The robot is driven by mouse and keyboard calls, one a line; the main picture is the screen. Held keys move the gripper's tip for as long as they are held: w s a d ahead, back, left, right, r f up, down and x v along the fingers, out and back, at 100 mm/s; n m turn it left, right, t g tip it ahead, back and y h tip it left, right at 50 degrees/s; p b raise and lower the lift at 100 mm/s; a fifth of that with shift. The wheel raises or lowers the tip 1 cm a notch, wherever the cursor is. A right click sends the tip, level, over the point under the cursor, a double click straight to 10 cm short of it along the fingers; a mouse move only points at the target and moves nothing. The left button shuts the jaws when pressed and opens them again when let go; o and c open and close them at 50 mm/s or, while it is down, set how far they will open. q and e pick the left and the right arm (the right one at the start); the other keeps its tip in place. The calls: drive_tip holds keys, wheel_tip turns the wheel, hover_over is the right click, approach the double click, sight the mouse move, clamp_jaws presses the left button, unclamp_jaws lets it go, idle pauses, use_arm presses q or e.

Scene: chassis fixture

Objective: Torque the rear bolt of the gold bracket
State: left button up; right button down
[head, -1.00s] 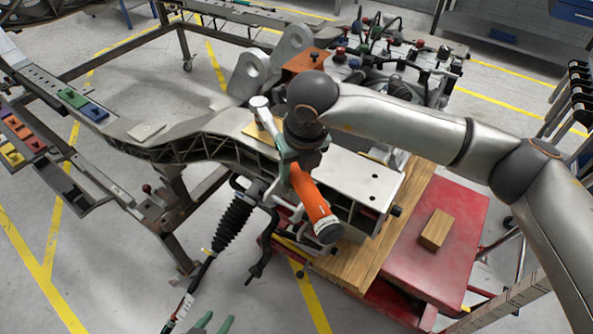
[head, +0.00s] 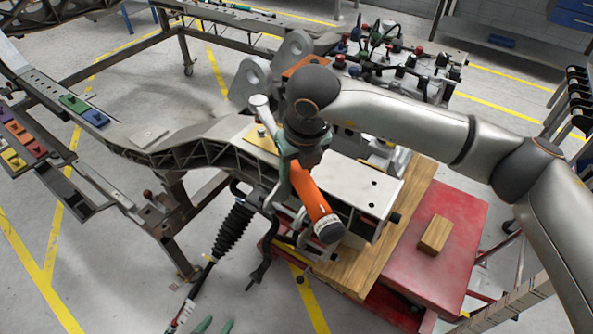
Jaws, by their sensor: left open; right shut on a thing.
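The gold bracket (head: 263,143) is a flat yellow plate on top of the grey chassis arm, partly hidden by my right gripper and the tool. One small bolt head (head: 262,131) shows on it. My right gripper (head: 288,163) is shut on an orange power tool (head: 312,197), whose dark end points down toward the front right. I cannot tell whether the tool touches a bolt.
A black ribbed boot with a rod (head: 235,226) hangs in front of the chassis arm. A red cart (head: 450,225) with a wooden block (head: 435,234) stands at right. Two upright grey lugs (head: 249,82) and a cluster of coloured-cap fittings (head: 400,60) are behind.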

drive_tip(key=shift+r+p, duration=0.7)
drive_tip(key=shift+r, duration=1.25)
